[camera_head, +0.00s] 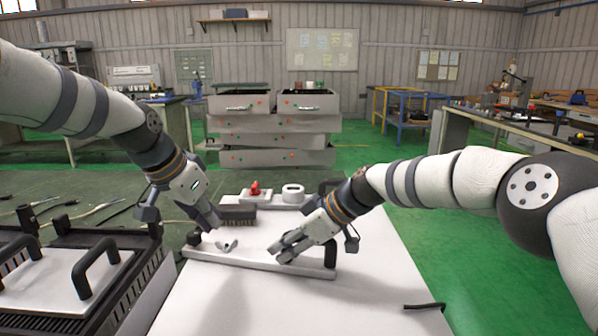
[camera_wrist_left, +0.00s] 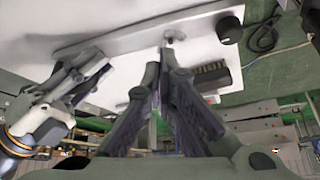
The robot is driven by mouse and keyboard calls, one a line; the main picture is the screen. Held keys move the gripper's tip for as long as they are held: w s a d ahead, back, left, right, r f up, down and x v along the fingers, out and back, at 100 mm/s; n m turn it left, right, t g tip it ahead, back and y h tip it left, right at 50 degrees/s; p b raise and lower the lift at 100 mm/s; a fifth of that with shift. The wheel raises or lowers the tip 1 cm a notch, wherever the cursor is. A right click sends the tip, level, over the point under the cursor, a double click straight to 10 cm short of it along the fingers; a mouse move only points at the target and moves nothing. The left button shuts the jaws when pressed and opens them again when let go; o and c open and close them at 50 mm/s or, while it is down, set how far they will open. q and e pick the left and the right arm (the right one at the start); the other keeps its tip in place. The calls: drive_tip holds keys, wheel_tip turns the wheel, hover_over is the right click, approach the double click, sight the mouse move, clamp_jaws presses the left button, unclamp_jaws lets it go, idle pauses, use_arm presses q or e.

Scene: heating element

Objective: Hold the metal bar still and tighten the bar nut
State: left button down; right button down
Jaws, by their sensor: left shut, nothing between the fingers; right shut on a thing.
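A small grey winged piece, seemingly the bar nut (camera_head: 228,246), sits near the bar's left part. My left gripper (camera_head: 216,224) is shut and empty, pointing down just above the nut; in the left wrist view its fingertips (camera_wrist_left: 166,58) are close below a small round nut. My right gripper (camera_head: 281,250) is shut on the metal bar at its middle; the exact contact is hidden.
A dark brush-like block (camera_head: 238,214) lies behind the left gripper. A red piece (camera_head: 255,188) and a white ring (camera_head: 293,190) stand farther back. A black-handled tray (camera_head: 118,285) stands at left.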

sight(227, 245)
drive_tip(key=shift+d, duration=0.1)
use_arm(q)
wheel_tip(227, 245, down, 7)
drive_tip(key=shift+d+f, duration=0.1)
use_arm(e)
drive_tip(key=shift+f, duration=0.1)
use_arm(q)
drive_tip(key=shift+w, duration=0.55)
idle(0.9)
drive_tip(key=shift+a, duration=0.2)
idle(0.4)
drive_tip(key=shift+w+a, duration=0.2)
drive_tip(key=shift+a, duration=0.15)
drive_tip(key=shift+w+a, duration=0.4)
drive_tip(key=shift+a, duration=0.05)
drive_tip(key=shift+a, duration=0.15)
